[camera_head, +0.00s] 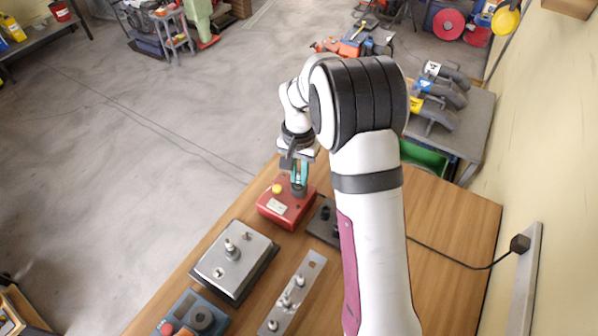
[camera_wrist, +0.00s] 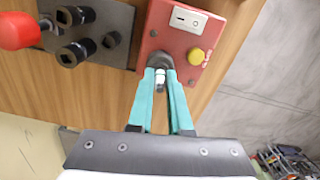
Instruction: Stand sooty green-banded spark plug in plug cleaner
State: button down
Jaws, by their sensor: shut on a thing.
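The plug cleaner is a red box (camera_head: 283,207) on the wooden bench, with a yellow button and a dark round port. In the wrist view, the red cleaner (camera_wrist: 196,50) also shows a white switch. My gripper (camera_head: 299,177) is directly above the port, its teal fingers pointing down. In the wrist view, my gripper (camera_wrist: 161,80) is shut on a small pale spark plug (camera_wrist: 160,77). The plug's far end is at the dark port (camera_wrist: 159,60); I cannot tell how deep it sits. Its green band and soot cannot be made out.
A black socket block (camera_head: 325,222) stands close right of the cleaner; a red knob (camera_wrist: 18,31) is beside its sockets in the wrist view. A metal-topped tray (camera_head: 215,262) and a steel strip (camera_head: 283,310) hold plugs nearer. A blue box (camera_head: 180,322) is at front left.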

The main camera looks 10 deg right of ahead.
jog(key=c, duration=0.8)
grip_release()
jog(key=shift+o, duration=0.2)
notch_tip(320, 180, up, 7)
